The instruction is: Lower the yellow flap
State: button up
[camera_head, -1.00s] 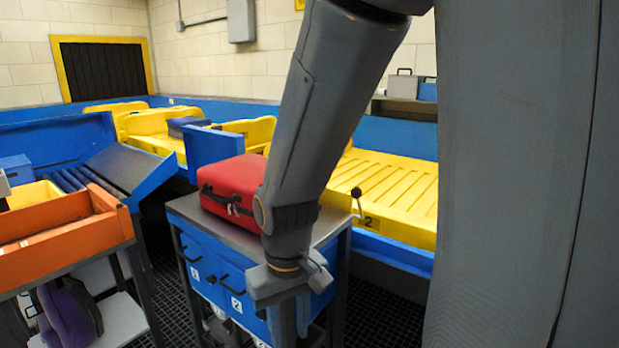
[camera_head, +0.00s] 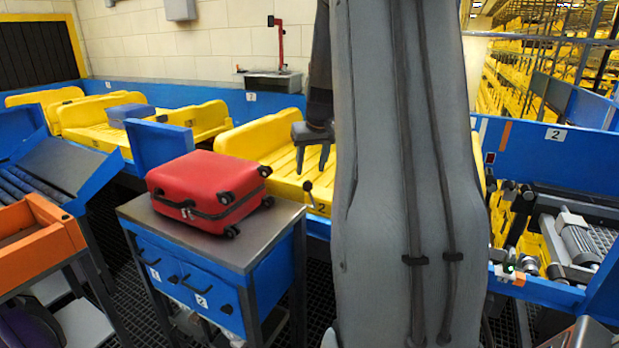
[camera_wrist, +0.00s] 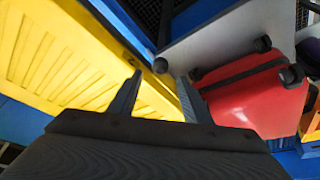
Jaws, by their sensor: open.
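Yellow slatted tray 2 (camera_head: 283,160) lies beyond the cart, with a raised yellow side (camera_head: 250,138) at its far left. I cannot tell for sure which yellow part is the flap. A lever with a dark ball knob (camera_head: 307,186) stands upright at the tray's near edge, by the label 2. My gripper (camera_head: 312,158) is open and empty, fingers pointing down over the tray, behind the lever. In the wrist view my gripper (camera_wrist: 158,80) shows both fingers apart, with the yellow slats (camera_wrist: 60,70) to the left and a round dark knob (camera_wrist: 161,65) near the fingertips.
A red suitcase (camera_head: 205,185) lies on the grey-topped blue cart (camera_head: 282,225) in front of the tray. An orange bin (camera_head: 38,235) stands at left. Blue conveyor walls (camera_head: 545,160) and machinery (camera_head: 575,245) are at right. My arm hides part of the middle.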

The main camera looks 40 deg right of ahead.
aim_at(308, 182)
jog(key=shift+p+x, duration=0.9)
jog(key=shift+x, duration=2.8)
grip_shut()
